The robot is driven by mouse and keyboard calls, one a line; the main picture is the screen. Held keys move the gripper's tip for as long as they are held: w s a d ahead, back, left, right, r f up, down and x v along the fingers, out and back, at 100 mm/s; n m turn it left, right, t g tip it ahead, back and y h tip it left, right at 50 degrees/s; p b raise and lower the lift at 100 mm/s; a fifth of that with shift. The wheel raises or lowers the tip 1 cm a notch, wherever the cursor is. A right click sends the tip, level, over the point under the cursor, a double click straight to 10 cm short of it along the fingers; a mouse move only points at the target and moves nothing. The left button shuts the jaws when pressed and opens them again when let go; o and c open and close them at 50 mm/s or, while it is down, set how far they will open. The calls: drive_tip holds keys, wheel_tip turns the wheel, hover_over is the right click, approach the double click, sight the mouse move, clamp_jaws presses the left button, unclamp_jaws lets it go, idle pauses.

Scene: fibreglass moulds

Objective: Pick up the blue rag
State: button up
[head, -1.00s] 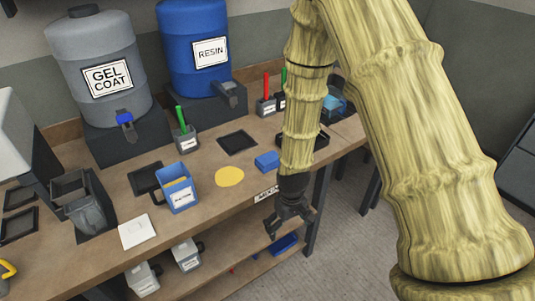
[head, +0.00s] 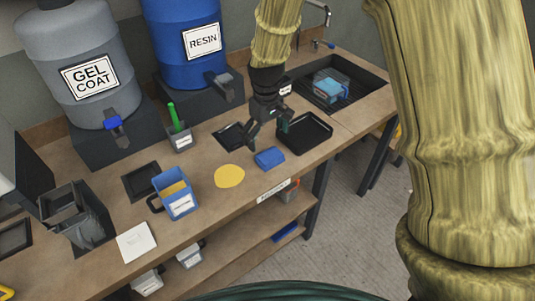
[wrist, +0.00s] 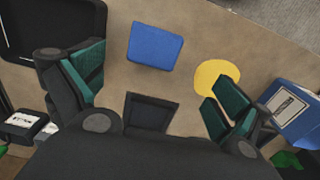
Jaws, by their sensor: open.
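The blue rag (head: 270,158) is a small flat folded block lying on the brown bench top, right of a yellow disc. In the wrist view the rag (wrist: 155,47) lies whole and unobstructed at the upper middle, ahead of and between the two spread fingers. My gripper (head: 268,138) hangs over the bench just behind the rag in the head view, fingers pointing down. It is open and empty, apart from the rag. The exact height of the fingertips above the bench is hard to tell.
A black tray (head: 304,133) is right of the rag, the yellow disc (head: 229,176) left, and a blue jug (head: 176,194) farther left. A smaller dark tray (wrist: 150,112) lies behind the rag. A sink (head: 352,82) is at the right. The bench's front edge is close to the rag.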

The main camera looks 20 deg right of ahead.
sight(270, 155)
drive_tip(key=shift+d+f+p, duration=0.2)
drive_tip(key=shift+f+p, duration=0.25)
drive_tip(key=shift+f, duration=1.55)
drive_tip(key=shift+d+f+p, duration=0.2)
drive_tip(key=shift+f+p, duration=0.25)
drive_tip(key=shift+f, duration=0.2)
drive_tip(key=shift+d+f+p, duration=0.15)
drive_tip(key=shift+f+p, duration=0.25)
drive_tip(key=shift+f, duration=0.2)
drive_tip(key=shift+f+p, duration=0.35)
drive_tip(key=shift+f, duration=0.95)
drive_tip(key=c, duration=1.1)
